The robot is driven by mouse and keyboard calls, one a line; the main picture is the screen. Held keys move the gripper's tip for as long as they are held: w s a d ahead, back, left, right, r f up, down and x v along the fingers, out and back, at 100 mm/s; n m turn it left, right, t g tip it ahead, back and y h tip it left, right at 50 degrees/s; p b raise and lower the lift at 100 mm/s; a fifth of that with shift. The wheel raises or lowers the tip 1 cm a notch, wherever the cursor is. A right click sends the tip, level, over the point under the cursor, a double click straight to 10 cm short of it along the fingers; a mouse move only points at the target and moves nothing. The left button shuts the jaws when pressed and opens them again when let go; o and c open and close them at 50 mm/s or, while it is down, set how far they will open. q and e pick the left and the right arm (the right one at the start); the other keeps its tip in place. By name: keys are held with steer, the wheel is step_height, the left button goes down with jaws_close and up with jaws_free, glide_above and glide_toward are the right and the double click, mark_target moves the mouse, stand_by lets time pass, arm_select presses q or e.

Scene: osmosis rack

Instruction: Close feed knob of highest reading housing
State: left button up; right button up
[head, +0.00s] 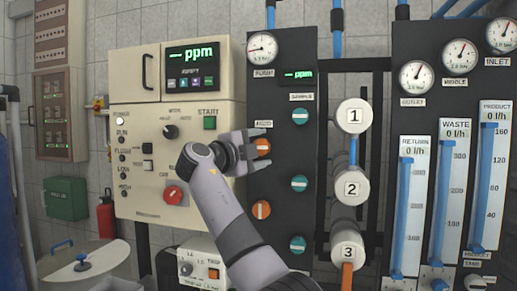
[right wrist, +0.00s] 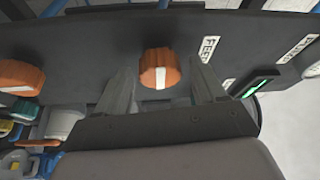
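The upper orange feed knob (head: 262,147) is on the black panel under a label; it shows larger in the right wrist view (right wrist: 153,66). Its white bar runs across the panel. My right gripper (head: 267,148) is open at this knob, one finger above and one below. In the right wrist view the fingers (right wrist: 163,74) stand apart on both sides, with gaps to the knob. A lower orange knob (head: 261,209) has an upright white bar. Housings 1 (head: 353,116), 2 (head: 350,188) and 3 (head: 347,250) stand to the right. My left gripper is out of view.
Several teal knobs (head: 299,183) line the same panel close to the right. A small ppm display (head: 298,75) sits above; its value is unreadable. A control cabinet (head: 143,187) with a red switch (head: 172,195) is at the left, and flow meters (head: 453,195) are at the right.

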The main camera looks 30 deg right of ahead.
steer(key=b+v, duration=0.1)
steer(key=v, duration=0.6)
steer(key=shift+b, duration=0.4)
steer(key=shift+a+f, duration=0.1)
